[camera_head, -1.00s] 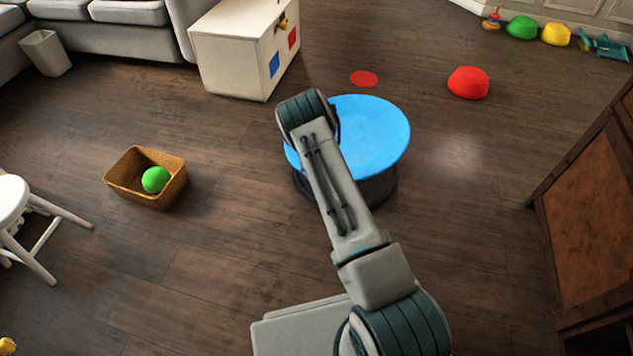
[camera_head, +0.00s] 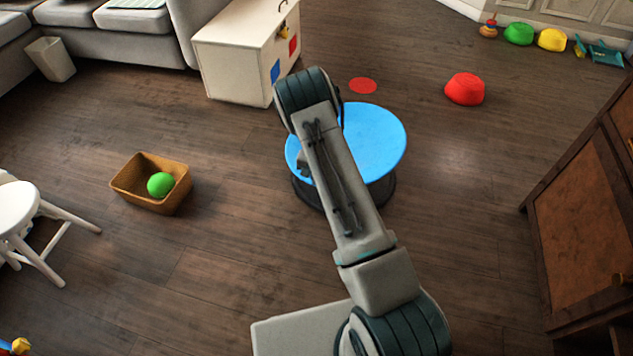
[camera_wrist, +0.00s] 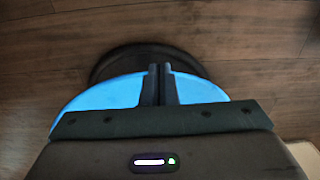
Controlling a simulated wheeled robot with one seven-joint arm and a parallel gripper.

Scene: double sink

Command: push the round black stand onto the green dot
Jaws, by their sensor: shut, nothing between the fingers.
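The round stand has a blue top (camera_head: 378,140) and a black base (camera_head: 384,190), and stands upright on the floor in the middle of the head view. In the wrist view its blue top (camera_wrist: 100,97) and black base (camera_wrist: 150,57) show behind the fingers. My gripper (camera_wrist: 160,72) is shut and empty, its fingertips over the stand's edge in that view; I cannot tell if they touch it. In the head view my arm hides the gripper and part of the stand. No green dot shows; a red dot (camera_head: 362,86) lies on the floor just beyond the stand.
A white chest (camera_head: 235,55) stands beyond the stand to the left, and a red dome (camera_head: 465,89) to the right. A wicker basket (camera_head: 130,183) holding a green ball (camera_head: 160,185) is at left. A wooden cabinet (camera_head: 585,220) lines the right. Floor between is clear.

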